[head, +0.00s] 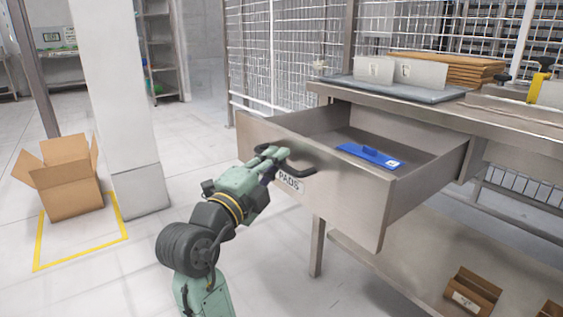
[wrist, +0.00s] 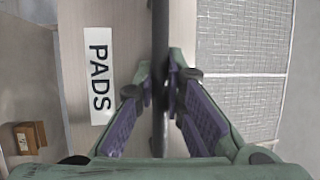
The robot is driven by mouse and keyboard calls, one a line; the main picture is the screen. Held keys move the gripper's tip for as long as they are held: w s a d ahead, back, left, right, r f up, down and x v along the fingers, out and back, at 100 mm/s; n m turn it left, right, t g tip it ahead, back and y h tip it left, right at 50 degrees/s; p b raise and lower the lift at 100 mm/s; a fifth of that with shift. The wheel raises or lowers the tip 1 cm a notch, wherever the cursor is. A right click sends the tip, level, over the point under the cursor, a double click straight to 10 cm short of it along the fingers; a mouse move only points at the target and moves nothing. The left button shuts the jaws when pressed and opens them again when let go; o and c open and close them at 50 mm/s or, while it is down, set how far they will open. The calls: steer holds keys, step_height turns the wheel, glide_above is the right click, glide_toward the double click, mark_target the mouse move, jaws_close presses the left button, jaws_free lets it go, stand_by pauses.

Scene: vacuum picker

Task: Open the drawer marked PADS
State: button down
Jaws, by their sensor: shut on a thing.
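The drawer marked PADS (head: 335,197) stands pulled out from under the metal workbench, with its inside showing. Its white PADS label (head: 290,181) is on the front, and the label also shows turned sideways in the wrist view (wrist: 100,82). A dark bar handle (head: 300,168) is on the drawer front; in the wrist view the handle (wrist: 160,60) runs up the middle between the fingers. My gripper (head: 272,153) is shut on this handle, and its purple-padded fingers (wrist: 160,95) lie on either side of it. A blue flat item (head: 368,156) lies inside the drawer.
The workbench top (head: 440,112) carries a grey tray (head: 385,88) with pale plates and a stack of brown boards (head: 445,68). Small cardboard boxes (head: 473,291) sit on the lower shelf. An open carton (head: 70,180) stands on the floor at left, near a white pillar (head: 125,100).

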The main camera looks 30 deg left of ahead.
steer(key=c, duration=1.9)
jaws_free()
steer(key=shift+r, duration=0.1)
